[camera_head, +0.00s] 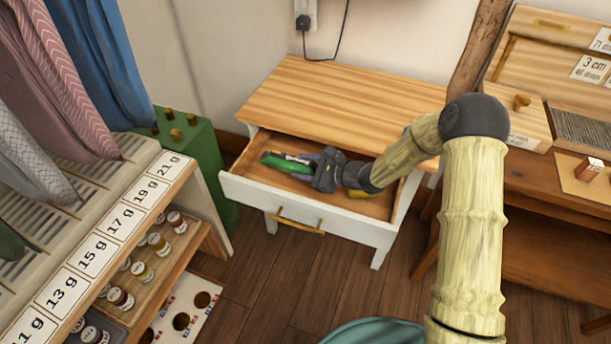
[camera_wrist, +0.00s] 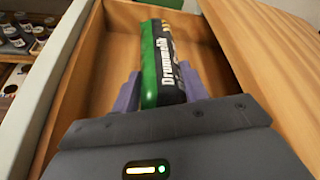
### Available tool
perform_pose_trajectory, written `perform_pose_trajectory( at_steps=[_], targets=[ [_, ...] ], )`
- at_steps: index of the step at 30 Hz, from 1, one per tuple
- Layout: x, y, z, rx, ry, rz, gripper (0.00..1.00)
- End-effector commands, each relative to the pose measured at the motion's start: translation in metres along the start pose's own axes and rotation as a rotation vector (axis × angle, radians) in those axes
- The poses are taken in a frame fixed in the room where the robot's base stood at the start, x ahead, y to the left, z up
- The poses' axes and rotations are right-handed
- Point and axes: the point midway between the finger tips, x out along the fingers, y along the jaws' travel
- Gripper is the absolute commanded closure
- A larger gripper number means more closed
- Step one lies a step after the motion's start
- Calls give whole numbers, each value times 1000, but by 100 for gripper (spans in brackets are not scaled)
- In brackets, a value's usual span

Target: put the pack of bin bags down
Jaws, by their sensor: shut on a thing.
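The pack of bin bags is a green and black roll with white lettering. In the head view the pack (camera_head: 287,164) is inside the open drawer of the small white table, toward the drawer's left side. My gripper (camera_head: 305,164) reaches into the drawer from the right and is shut on the pack. In the wrist view the pack (camera_wrist: 162,60) lies between the two purple fingers of my gripper (camera_wrist: 160,90). The wooden drawer (camera_wrist: 110,60) has its floor showing around the pack. I cannot tell whether the pack touches the drawer floor.
The table's wooden top (camera_head: 330,100) is clear and overhangs the back of the drawer. The drawer front (camera_head: 300,213) has a brass handle. A rack with labelled weights (camera_head: 100,240) and small jars stands at left, beside a green box (camera_head: 190,150). A wooden desk (camera_head: 560,190) stands at right.

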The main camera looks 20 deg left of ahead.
Motion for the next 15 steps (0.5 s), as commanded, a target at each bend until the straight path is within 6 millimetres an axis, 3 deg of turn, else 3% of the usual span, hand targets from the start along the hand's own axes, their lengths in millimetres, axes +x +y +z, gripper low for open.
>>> perform_pose_trajectory(
  at_steps=[5,15],
  targets=[
    [0,0,0,0,-1,-1,86],
    [13,16,-31,0,-1,0,86]
  ],
)
